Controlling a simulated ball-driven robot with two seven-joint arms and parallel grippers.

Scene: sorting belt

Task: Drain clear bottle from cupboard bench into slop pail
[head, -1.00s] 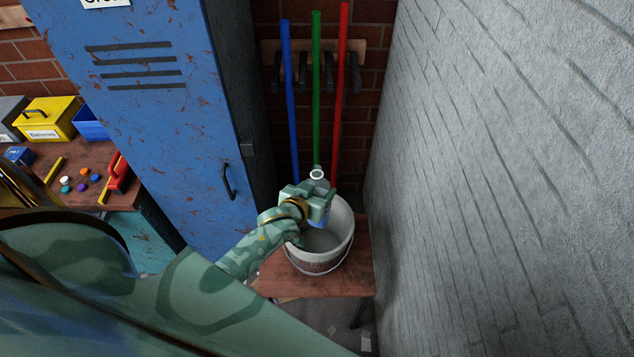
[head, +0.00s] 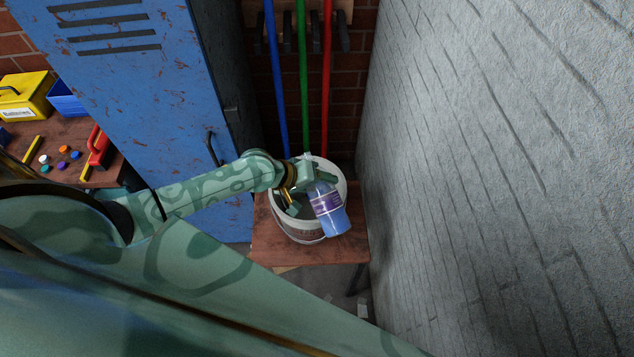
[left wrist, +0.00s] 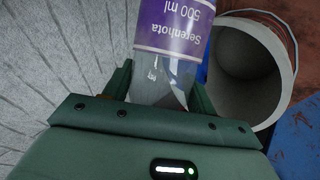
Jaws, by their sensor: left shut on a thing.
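The clear bottle (head: 328,204) has a purple label and blue at its base end. My left gripper (head: 309,180) is shut on it, over the white slop pail (head: 306,233). In the head view the bottle slants, base to the lower right, overlapping the pail's right rim; its mouth is not clearly seen. In the left wrist view the bottle (left wrist: 178,28) sits between the fingers (left wrist: 158,95), its label text upside down, and the pail (left wrist: 262,115) stands beside it, the visible inside grey. My right gripper is not in view.
The pail stands on a small wooden bench (head: 274,245) between a blue locker (head: 150,110) and a grey wall (head: 490,170). Blue, green and red poles (head: 302,80) hang behind it. A bench (head: 75,135) at left holds a yellow box (head: 28,92) and small coloured discs.

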